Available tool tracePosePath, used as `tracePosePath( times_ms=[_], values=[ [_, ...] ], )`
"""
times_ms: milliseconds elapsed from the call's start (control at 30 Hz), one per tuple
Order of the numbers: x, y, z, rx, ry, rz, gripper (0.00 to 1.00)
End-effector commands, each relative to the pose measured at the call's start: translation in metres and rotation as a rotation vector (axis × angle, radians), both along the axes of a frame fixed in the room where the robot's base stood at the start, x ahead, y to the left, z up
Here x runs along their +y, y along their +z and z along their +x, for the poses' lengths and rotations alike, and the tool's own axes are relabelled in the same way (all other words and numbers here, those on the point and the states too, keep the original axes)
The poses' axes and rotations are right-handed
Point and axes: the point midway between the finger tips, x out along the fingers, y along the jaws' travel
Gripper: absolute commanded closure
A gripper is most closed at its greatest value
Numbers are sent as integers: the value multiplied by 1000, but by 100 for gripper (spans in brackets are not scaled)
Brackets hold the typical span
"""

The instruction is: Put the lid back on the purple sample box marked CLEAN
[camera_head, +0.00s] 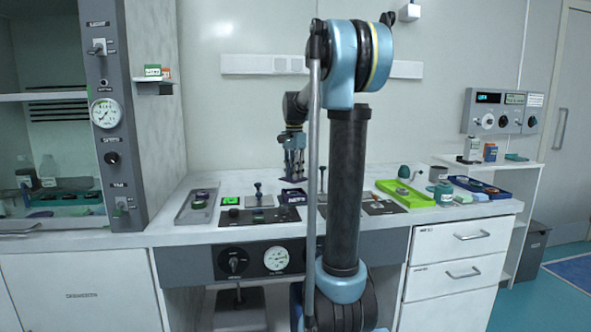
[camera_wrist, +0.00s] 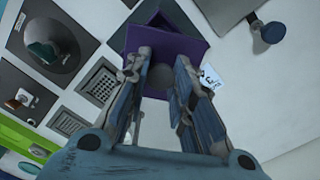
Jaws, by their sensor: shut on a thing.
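My gripper (camera_head: 294,172) points down above the purple sample box (camera_head: 293,196) on the bench. In the wrist view, my fingers (camera_wrist: 161,72) are closed around a grey round knob. A flat purple square, which looks like the lid (camera_wrist: 165,48), lies just beyond the knob. Behind its far edge a dark opening with purple walls shows, which looks like the box (camera_wrist: 203,22). A white label (camera_wrist: 211,76) with dark writing shows beside the right finger, too blurred to read fully. I cannot tell whether the lid touches the box rim.
A grey tray (camera_head: 183,215) with round items stands left on the bench. A green tray (camera_head: 418,201) and a blue tray (camera_head: 499,194) stand right. My arm hides some bench.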

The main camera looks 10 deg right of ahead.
Motion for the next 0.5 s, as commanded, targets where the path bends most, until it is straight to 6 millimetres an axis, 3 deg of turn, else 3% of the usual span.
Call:
tracePosePath(
  times_ms=[500],
  values=[
    [-2, -38, 1, 0, -3, 0, 100]
  ],
)
